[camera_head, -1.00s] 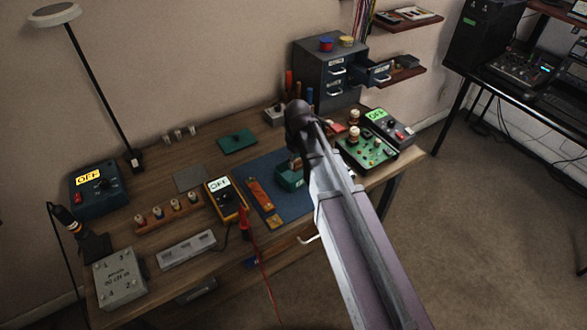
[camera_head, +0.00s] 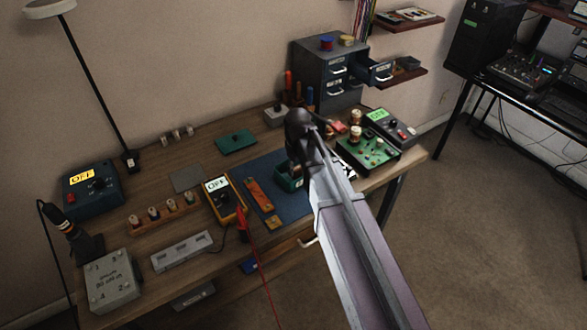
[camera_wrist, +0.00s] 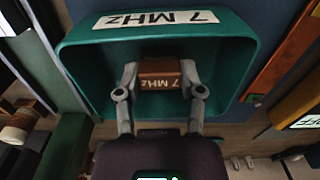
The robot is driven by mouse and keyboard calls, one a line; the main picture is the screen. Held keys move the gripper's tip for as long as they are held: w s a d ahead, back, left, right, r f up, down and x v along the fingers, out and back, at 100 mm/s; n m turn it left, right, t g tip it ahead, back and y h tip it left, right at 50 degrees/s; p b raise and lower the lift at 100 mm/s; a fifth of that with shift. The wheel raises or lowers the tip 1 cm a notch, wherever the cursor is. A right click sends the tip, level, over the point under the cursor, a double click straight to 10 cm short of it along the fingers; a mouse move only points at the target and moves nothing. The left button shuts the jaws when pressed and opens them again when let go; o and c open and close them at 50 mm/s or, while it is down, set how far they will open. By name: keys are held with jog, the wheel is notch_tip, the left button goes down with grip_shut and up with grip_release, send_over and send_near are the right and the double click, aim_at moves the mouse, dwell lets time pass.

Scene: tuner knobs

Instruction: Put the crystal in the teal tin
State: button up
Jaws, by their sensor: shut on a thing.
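The crystal (camera_wrist: 160,76) is a small brown block labelled "7 MHz", seen in the wrist view. My gripper (camera_wrist: 160,86) is shut on it, one finger on each side. The teal tin (camera_wrist: 90,65) is an open box with a "7 MHz" label on its wall. In the wrist view the crystal and fingertips appear within the tin's opening; whether the crystal touches the floor I cannot tell. In the head view the tin (camera_head: 287,183) sits on the blue mat, and my arm hides much of it and the crystal.
The blue mat (camera_head: 293,204) carries an orange strip (camera_head: 259,195) left of the tin. A yellow meter (camera_head: 226,203) with a red probe lies further left. A green circuit board (camera_head: 368,153) is to the right. A drawer cabinet (camera_head: 325,72) stands behind.

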aim_at(300, 169)
jog(key=o, duration=1)
jog(key=shift+o, duration=0.2)
jog(key=shift+r, duration=0.1)
notch_tip(300, 169, up, 12)
jog(key=p, duration=1.2)
jog(key=s+d+m, duration=0.8)
jog(key=s+d, duration=0.5)
jog(key=d, duration=0.5)
jog(key=shift+s+d, duration=0.15)
jog(key=shift+d, duration=0.1)
